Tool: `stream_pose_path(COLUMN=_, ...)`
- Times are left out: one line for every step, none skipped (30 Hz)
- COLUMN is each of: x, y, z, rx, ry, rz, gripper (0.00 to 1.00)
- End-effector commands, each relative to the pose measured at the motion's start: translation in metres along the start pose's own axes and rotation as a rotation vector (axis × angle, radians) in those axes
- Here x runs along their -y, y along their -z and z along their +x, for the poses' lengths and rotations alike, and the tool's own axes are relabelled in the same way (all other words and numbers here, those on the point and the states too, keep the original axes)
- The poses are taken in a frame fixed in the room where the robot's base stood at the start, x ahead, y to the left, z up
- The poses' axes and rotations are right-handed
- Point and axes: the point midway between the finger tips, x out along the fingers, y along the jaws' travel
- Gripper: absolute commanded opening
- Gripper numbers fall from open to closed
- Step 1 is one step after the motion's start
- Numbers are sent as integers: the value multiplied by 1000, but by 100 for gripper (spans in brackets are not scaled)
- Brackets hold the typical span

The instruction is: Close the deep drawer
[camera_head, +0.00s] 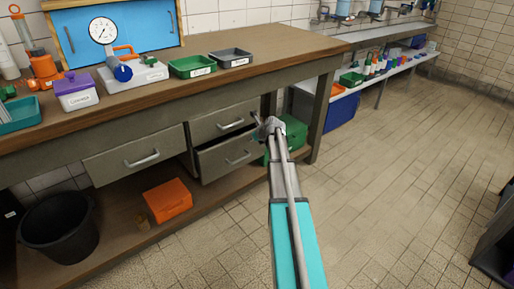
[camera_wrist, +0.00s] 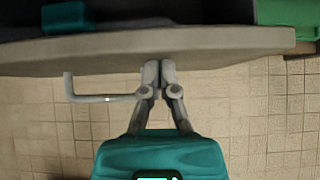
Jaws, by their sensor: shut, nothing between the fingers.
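The deep drawer (camera_head: 222,162) is the lower of the two stacked drawers under the bench, and it stands partly open with a dark gap above its grey front. Its front (camera_wrist: 225,50) spans the wrist view, with the bar handle (camera_wrist: 105,98) to the left of my fingers. My gripper (camera_wrist: 158,68) is shut and empty. Its fingertips are at the drawer front, right of the handle; I cannot tell whether they touch it. In the head view my gripper (camera_head: 268,128) is near the drawer's right end, and partly hides what is behind it.
A shallow drawer (camera_head: 222,121) sits above, and another drawer (camera_head: 135,158) is at left. A green bin (camera_head: 295,132) stands right of the open drawer. An orange box (camera_head: 167,200) is on the lower shelf, beside a black bucket (camera_head: 60,227).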

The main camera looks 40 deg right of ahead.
Motion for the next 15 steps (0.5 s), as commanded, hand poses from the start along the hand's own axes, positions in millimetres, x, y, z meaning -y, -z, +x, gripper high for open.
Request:
stream_pose_path(x=1, y=-4, z=4, rx=0, ry=0, rz=-1, gripper=0)
stream_pose_path(x=1, y=-5, z=6, rx=0, ry=0, rz=-1, gripper=0)
stream_pose_path(x=0, y=-6, z=7, rx=0, ry=0, rz=-1, gripper=0)
stream_pose_path(x=0, y=-7, z=8, rx=0, ry=0, rz=0, gripper=0)
stream_pose_path(x=0, y=-8, z=8, rx=0, ry=0, rz=0, gripper=0)
stream_pose_path(x=0, y=-8, z=9, rx=0, ry=0, rz=0, gripper=0)
stream_pose_path(x=0, y=-8, z=9, rx=0, ry=0, rz=0, gripper=0)
stream_pose_path(x=0, y=-8, z=9, rx=0, ry=0, rz=0, gripper=0)
stream_pose_path(x=0, y=-8, z=9, rx=0, ry=0, rz=0, gripper=0)
stream_pose_path(x=0, y=-8, z=9, rx=0, ry=0, rz=0, gripper=0)
stream_pose_path(x=0, y=-8, z=9, rx=0, ry=0, rz=0, gripper=0)
stream_pose_path(x=0, y=-8, z=9, rx=0, ry=0, rz=0, gripper=0)
stream_pose_path(x=0, y=-8, z=9, rx=0, ry=0, rz=0, gripper=0)
stream_pose_path(x=0, y=-8, z=9, rx=0, ry=0, rz=0, gripper=0)
stream_pose_path(x=0, y=-8, z=9, rx=0, ry=0, rz=0, gripper=0)
